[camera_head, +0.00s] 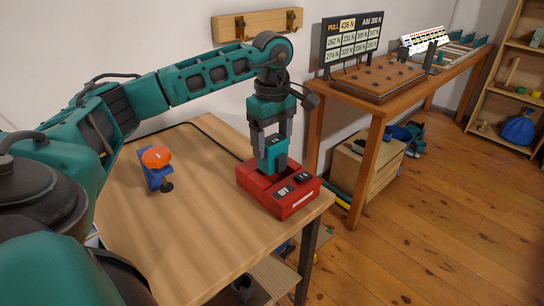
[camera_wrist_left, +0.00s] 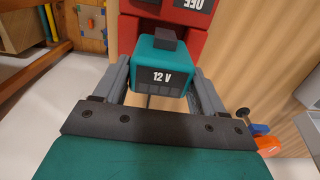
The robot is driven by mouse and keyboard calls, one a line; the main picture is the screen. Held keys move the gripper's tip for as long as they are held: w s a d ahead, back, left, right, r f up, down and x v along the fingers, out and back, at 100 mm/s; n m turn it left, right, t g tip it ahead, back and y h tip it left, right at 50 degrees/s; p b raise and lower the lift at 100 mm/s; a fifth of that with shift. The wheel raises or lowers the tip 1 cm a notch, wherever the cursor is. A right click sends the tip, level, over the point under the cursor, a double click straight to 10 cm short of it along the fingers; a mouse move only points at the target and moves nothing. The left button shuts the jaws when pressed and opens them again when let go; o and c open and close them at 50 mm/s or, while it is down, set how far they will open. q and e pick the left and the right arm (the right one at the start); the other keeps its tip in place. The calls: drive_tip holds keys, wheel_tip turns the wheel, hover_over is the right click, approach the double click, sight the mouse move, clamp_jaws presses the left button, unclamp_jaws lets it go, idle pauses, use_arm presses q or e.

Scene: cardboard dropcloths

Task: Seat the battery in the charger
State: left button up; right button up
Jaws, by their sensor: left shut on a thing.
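The red charger (camera_head: 290,198) stands near the right front corner of the wooden table, with dark labelled parts on its top. The teal battery (camera_head: 274,160) is at the charger's left rear part, between the fingers of my left gripper (camera_head: 271,143). In the left wrist view the battery (camera_wrist_left: 160,66), marked "12 V", sits between the two grey fingers, which are shut on it. The charger (camera_wrist_left: 188,42) shows just beyond it, with the word "OFF" on it. I cannot tell whether the battery is fully down in the charger. My right gripper is not in view.
A blue clamp-like tool with an orange knob (camera_head: 156,158) stands on the table's left side. The wooden tabletop (camera_head: 200,225) is clear between it and the charger. A second table (camera_head: 385,105) with a sign and a peg board stands behind at right.

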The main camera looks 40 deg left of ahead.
sight(272, 153)
use_arm(q)
drive_tip(key=shift+f, duration=1.95)
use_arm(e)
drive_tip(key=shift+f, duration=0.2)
use_arm(q)
drive_tip(key=shift+f, duration=0.1)
drive_tip(key=shift+f+b, duration=0.15)
drive_tip(key=shift+b, duration=0.2)
drive_tip(key=o, duration=1.2)
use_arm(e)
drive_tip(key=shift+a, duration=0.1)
use_arm(q)
drive_tip(key=shift+r, duration=0.4)
wheel_tip(272, 153, up, 12)
drive_tip(key=shift+f+p, duration=0.1)
drive_tip(key=shift+p, duration=0.95)
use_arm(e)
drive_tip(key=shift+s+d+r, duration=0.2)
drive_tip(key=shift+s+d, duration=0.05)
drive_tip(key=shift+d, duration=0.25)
